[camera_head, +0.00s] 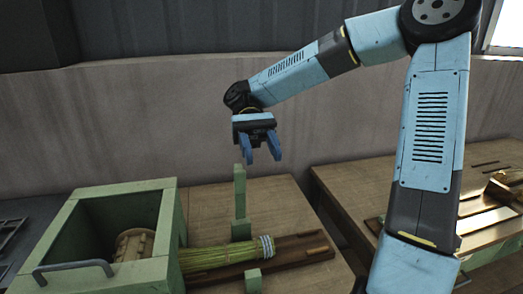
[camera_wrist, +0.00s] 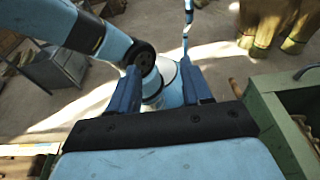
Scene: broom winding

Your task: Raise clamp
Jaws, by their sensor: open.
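In the head view, the green clamp (camera_head: 239,200) shows as an upright post behind the straw bundle, with a short green piece (camera_head: 253,281) in front of the bundle. The straw bundle (camera_head: 208,258) lies level, running right out of the green box, with a pale binding (camera_head: 267,247) near its right end. My gripper (camera_head: 261,159) is open and empty, fingers pointing down, and appears beside the post's top, slightly to its right. Whether it touches the post cannot be told. In the wrist view, nothing shows held between the fingers (camera_wrist: 162,88); the clamp cannot be made out there.
The green box (camera_head: 168,225) with a grey handle (camera_head: 73,267) stands at left and holds a round wooden piece (camera_head: 134,244). A dark wooden board (camera_head: 302,251) lies under the bundle. Another bench (camera_head: 375,180) with brass-coloured parts stands at right.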

